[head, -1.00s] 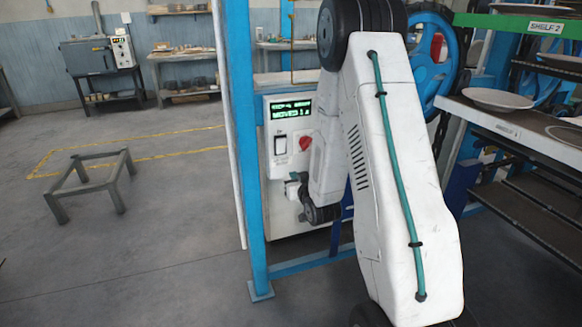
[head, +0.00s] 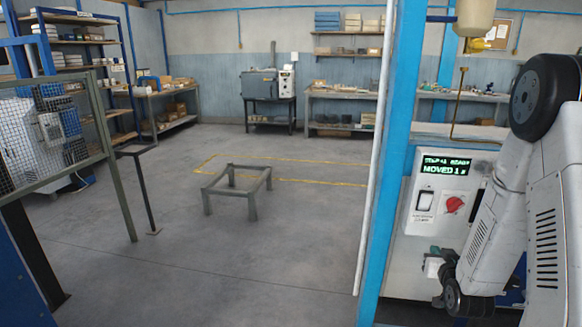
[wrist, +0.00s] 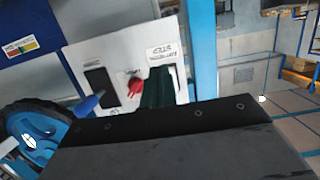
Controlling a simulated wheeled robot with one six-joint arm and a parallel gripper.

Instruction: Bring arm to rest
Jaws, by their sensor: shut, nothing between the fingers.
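The white control box (head: 421,196) stands on the right in the head view, behind the blue post. It has a lit green display (head: 444,165) reading "MOVED 1", a rocker switch (head: 424,201) and a red knob (head: 454,204). My gripper (head: 432,257) is shut and empty, low in front of the box. In the wrist view its dark green fingers (wrist: 158,88) show just right of the red knob (wrist: 134,86), beneath a "STEP" label (wrist: 162,53). I cannot tell whether they touch the box. My arm is folded at the right edge, partly out of frame.
A blue post (head: 392,160) stands just left of the box. A low metal stand (head: 237,190) sits on open floor, with yellow floor lines (head: 200,164) behind it. A mesh fence (head: 55,140) is on the left. A blue wheel (wrist: 32,138) shows in the wrist view.

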